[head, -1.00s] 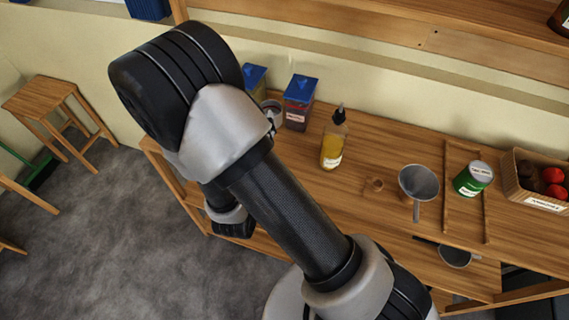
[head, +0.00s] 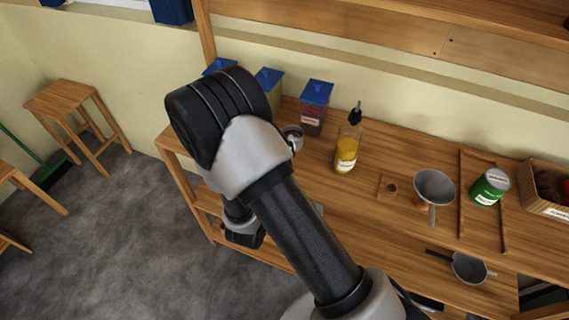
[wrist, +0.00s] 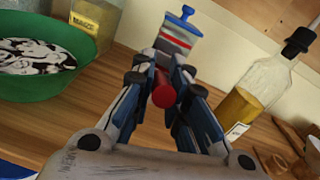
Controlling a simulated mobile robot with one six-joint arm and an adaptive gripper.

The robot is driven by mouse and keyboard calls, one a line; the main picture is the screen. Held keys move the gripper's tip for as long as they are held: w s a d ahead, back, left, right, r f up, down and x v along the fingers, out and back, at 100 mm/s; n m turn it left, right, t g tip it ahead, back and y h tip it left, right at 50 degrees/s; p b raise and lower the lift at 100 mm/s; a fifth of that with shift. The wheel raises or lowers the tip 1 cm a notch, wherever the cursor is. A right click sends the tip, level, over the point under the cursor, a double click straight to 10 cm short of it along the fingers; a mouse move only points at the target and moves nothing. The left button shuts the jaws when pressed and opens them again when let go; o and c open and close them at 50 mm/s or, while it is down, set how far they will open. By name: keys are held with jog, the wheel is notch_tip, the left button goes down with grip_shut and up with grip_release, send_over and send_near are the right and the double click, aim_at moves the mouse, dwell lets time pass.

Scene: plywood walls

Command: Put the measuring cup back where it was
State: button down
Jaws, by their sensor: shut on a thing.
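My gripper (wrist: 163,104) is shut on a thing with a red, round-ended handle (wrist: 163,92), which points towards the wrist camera. This looks like the measuring cup; its bowl is hidden behind the fingers in the wrist view. In the head view a small grey round cup (head: 292,136) shows just right of my arm's elbow, in front of the blue-lidded jars; it appears to be the held cup. The gripper itself is hidden behind my arm there. The held thing's height above the worktop (head: 345,205) cannot be told.
A jar with a blue lid (wrist: 182,30) stands straight ahead. A green bowl (wrist: 75,72) is at left, an oil bottle (wrist: 262,88) at right. Farther right are a small wooden holder (head: 389,188), a funnel (head: 433,188), a green can (head: 489,187) and a basket (head: 545,190).

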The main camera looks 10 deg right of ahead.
jog(key=shift+f+b, duration=0.8)
jog(key=shift+f, duration=1.7)
jog(key=shift+f, duration=0.25)
jog(key=c, duration=1.6)
grip_release()
jog(key=shift+r, duration=0.1)
